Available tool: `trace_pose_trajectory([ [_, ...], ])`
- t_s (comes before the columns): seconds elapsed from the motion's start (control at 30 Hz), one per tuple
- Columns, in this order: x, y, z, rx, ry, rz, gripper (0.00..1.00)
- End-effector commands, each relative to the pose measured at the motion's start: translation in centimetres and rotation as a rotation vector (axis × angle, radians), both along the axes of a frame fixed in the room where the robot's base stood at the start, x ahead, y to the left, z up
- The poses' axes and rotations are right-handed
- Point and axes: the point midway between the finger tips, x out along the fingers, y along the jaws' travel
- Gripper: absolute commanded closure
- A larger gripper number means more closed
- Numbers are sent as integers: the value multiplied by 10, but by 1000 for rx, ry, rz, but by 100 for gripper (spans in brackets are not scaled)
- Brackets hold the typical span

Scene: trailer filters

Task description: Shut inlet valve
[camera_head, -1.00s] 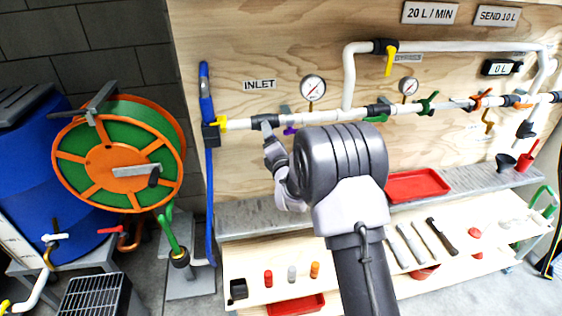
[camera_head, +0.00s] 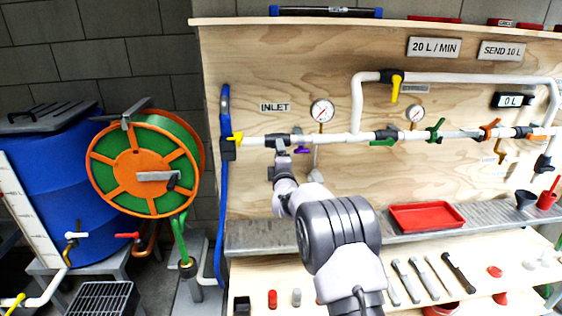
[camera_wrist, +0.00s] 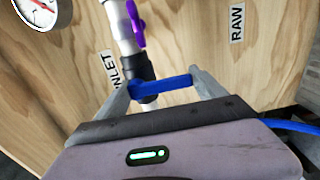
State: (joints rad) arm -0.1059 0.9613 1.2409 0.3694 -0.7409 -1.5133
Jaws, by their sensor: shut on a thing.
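The inlet valve is a black fitting on the white pipe, beside the INLET label (camera_head: 276,107). Its blue handle (camera_wrist: 170,86) shows in the wrist view, lying crosswise to the pipe. My gripper (camera_wrist: 160,88) has one finger at each end of this handle and is shut on it. In the head view my gripper (camera_head: 281,148) is up against the pipe just below the label, and it hides the blue handle. The valve's black body (camera_wrist: 137,68) shows just behind the handle in the wrist view.
A purple handle (camera_head: 302,150) and a pressure gauge (camera_head: 322,110) sit just right of the valve. A yellow handle (camera_head: 237,139) and a blue hose (camera_head: 223,190) are to its left. A metal ledge with a red tray (camera_head: 426,217) runs below. A green-orange hose reel (camera_head: 143,168) stands left.

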Motion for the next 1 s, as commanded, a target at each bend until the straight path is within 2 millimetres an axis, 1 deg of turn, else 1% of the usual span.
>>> trace_pose_trajectory([
  [0.37,1,0,2,12,-2,-1,93],
  [0.4,1,0,2,12,-3,-1,12],
  [0.47,1,0,2,11,-3,-1,0],
  [0.67,0,0,1,8,-2,-1,0],
  [0.77,-4,0,2,8,-1,-1,0],
  [0.87,-18,0,3,7,0,-1,0],
  [0.97,-44,0,4,7,1,-1,0],
  [1.0,-57,0,4,6,2,0,0],
])
